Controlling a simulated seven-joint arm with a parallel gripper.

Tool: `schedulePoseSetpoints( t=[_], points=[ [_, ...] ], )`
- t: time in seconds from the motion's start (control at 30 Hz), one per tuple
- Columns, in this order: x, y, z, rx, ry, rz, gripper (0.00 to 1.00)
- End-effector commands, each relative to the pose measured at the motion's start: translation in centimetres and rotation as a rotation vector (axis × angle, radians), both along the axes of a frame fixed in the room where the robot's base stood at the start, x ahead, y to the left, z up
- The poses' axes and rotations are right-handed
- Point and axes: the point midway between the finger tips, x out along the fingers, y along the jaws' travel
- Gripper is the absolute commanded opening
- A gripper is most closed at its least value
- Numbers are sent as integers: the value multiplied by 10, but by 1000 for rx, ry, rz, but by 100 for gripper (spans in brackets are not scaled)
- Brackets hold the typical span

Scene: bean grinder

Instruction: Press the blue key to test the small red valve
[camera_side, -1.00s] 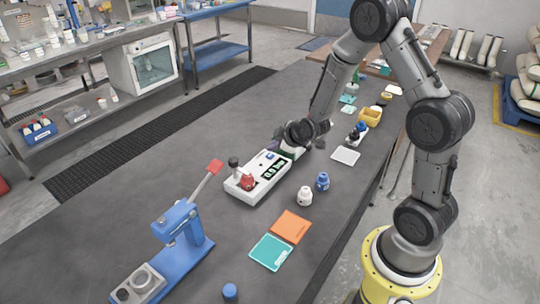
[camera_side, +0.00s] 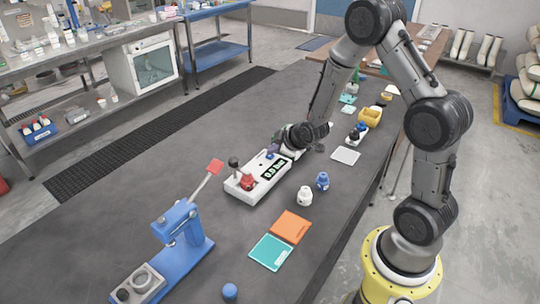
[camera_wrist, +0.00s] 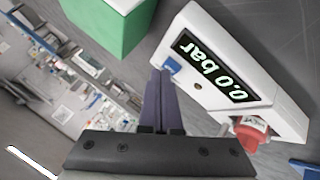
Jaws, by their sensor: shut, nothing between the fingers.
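A white tester box (camera_side: 246,190) lies on the dark table, with a lit display reading 0.0 bar (camera_wrist: 215,70). The blue key (camera_wrist: 171,66) is at the display's end of the box, and it shows small in the side view (camera_side: 269,155). A small red valve (camera_side: 248,184) is mounted at the box's other end, and it is partly seen in the wrist view (camera_wrist: 250,135). My gripper (camera_wrist: 160,72) is shut and empty, its dark purple fingertips right beside the blue key. I cannot tell whether they touch it.
A blue press (camera_side: 182,235) stands at the front left. White (camera_side: 305,196) and blue (camera_side: 322,181) bottles, an orange pad (camera_side: 290,226) and a teal pad (camera_side: 270,252) lie to the right.

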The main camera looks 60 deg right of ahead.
Motion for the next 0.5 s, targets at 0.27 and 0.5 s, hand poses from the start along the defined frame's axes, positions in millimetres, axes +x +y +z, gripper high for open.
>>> schedulePoseSetpoints(
  t=[0.27, 0.5],
  points=[
    [0, 0, -4, 0, 1, 0, 0],
    [0, 0, -6, 0, 1, 0, 0]
  ],
)
